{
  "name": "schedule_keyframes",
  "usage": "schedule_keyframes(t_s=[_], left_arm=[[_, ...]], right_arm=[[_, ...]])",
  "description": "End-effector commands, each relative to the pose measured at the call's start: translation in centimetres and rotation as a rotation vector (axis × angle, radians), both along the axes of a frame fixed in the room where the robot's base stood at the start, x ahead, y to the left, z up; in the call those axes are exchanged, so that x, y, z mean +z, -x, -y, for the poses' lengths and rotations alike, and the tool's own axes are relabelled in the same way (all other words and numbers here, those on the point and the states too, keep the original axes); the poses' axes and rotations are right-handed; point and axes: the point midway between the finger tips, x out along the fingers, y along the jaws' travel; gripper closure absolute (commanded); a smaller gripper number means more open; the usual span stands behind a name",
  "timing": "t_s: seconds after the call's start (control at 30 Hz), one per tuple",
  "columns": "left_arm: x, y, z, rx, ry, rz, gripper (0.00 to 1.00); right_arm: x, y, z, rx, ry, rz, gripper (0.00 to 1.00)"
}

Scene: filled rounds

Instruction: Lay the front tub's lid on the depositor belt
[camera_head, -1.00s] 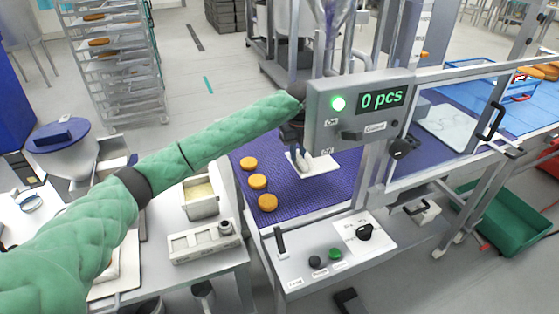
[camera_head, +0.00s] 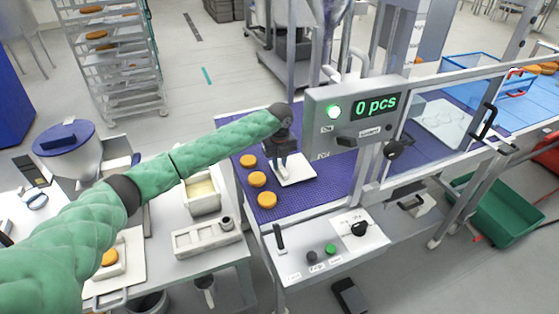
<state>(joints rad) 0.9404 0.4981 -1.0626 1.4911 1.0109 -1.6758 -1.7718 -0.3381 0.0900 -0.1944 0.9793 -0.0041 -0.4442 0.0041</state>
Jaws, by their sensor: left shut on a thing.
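The lid (camera_head: 299,174) is a white, flat, square plate over the purple depositor belt (camera_head: 292,203). It looks level; I cannot tell whether it touches the belt. My left gripper (camera_head: 284,161) is shut on the lid, toward its left part, with the arm coming in over the side table. An open tub (camera_head: 203,206) with pale cream contents stands on that side table, left of the belt. My right gripper is not in view.
Several round orange cakes, including one (camera_head: 257,179), lie along the belt's left edge, close to the lid. The display box (camera_head: 352,117) reads "0 pcs" and stands just right of my gripper. Bare belt lies in front of the lid.

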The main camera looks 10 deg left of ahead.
Motion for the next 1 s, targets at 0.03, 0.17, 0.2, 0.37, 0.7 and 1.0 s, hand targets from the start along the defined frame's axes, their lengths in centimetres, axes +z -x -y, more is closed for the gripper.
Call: schedule_keyframes(t_s=[0.03,0.17,0.2,0.37,0.7,1.0], left_arm=[[-0.1,0.0,0.0,0.0,0.0,0.0,1.0],[-0.2,0.0,0.0,0.0,0.0,0.0,1.0],[-0.2,0.0,0.0,0.0,0.0,0.0,1.0],[-0.4,0.0,0.0,0.0,0.0,0.0,1.0],[-0.4,0.0,0.0,0.0,0.0,0.0,0.61],[1.2,-0.1,0.0,-0.001,0.001,0.002,0.61]], right_arm=[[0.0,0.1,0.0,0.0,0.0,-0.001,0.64],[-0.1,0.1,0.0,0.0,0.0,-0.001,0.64],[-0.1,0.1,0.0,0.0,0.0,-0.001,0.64],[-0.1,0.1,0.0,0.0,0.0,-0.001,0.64],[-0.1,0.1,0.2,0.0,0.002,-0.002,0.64],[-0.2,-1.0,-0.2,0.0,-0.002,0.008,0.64]])
